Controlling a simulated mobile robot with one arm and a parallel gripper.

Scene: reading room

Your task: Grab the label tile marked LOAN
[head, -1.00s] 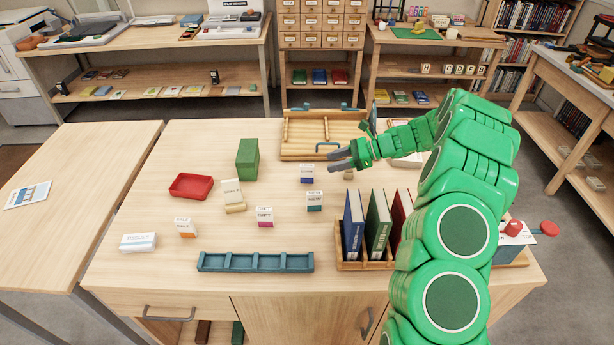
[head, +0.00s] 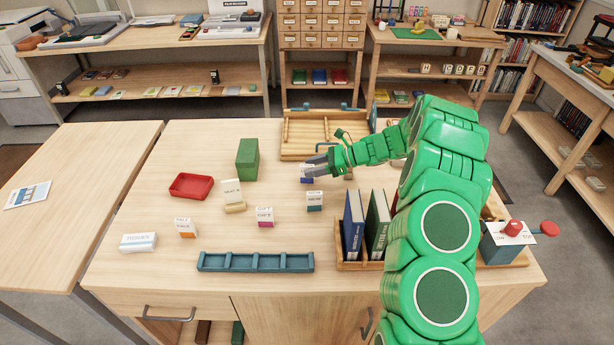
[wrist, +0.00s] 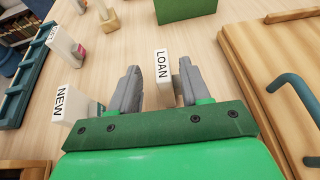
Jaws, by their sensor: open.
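The LOAN tile (wrist: 161,66) stands upright on the table in the wrist view, its white top marked LOAN, between my two grey fingers. In the head view, the LOAN tile (head: 306,180) shows only its white and blue lower part; my gripper hides the rest. My gripper (head: 314,166) is open and low over the table there. In the wrist view my gripper (wrist: 157,70) has one finger on each side of the tile, with a visible gap on the left; contact on the right I cannot tell.
The NEW tile (wrist: 64,104) stands close to my left finger in the wrist view. A pink-based tile (head: 265,217), a green box (head: 248,158), a red tray (head: 191,186) and a teal rack (head: 255,263) are to the left. A wooden tray (head: 292,152) lies behind; books (head: 353,226) stand in front.

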